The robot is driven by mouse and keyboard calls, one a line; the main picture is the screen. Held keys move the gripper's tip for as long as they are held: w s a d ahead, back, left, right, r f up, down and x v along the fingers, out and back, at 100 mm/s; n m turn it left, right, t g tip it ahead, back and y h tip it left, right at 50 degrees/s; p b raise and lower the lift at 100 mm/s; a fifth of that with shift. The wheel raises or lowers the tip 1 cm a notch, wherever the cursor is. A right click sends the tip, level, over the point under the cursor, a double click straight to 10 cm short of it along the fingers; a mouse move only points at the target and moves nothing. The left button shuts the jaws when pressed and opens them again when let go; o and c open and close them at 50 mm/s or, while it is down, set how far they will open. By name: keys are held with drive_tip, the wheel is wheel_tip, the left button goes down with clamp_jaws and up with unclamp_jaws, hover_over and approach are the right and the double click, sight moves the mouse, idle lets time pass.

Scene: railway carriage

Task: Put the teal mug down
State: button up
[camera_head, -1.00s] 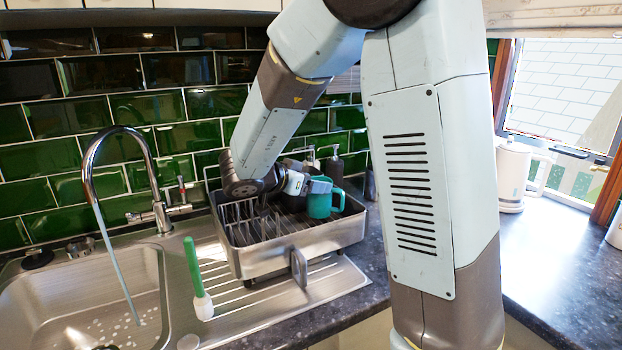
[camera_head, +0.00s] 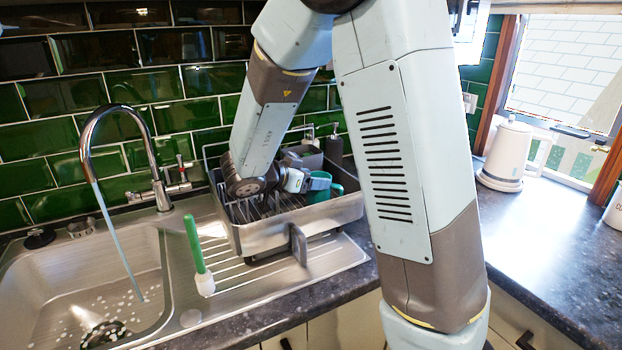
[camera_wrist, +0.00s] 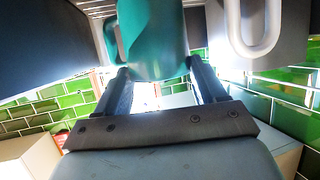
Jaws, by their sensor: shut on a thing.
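The teal mug (camera_head: 325,187) is at the right part of the metal dish rack (camera_head: 300,227), with its handle toward the right. My gripper (camera_head: 316,183) reaches into the rack from the left and is shut on the mug. In the wrist view the mug (camera_wrist: 152,38) sits between the two dark fingers of my gripper (camera_wrist: 158,76), with its handle on the left. The rack's front wall hides the mug's lower part in the head view, so I cannot tell whether the mug touches the rack floor.
The sink (camera_head: 90,285) with its tall tap (camera_head: 150,150) is left of the rack. A green-handled brush (camera_head: 196,250) stands on the drainer. Dark soap bottles (camera_head: 334,146) stand behind the rack. A white kettle (camera_head: 507,152) stands on the right counter, which has free room.

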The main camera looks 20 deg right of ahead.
drive_tip(key=shift+f, duration=0.2)
drive_tip(key=o, duration=1.7)
drive_tip(key=v, duration=1.3)
drive_tip(key=shift+s+a, duration=0.15)
drive_tip(key=shift+a, duration=0.2)
clamp_jaws()
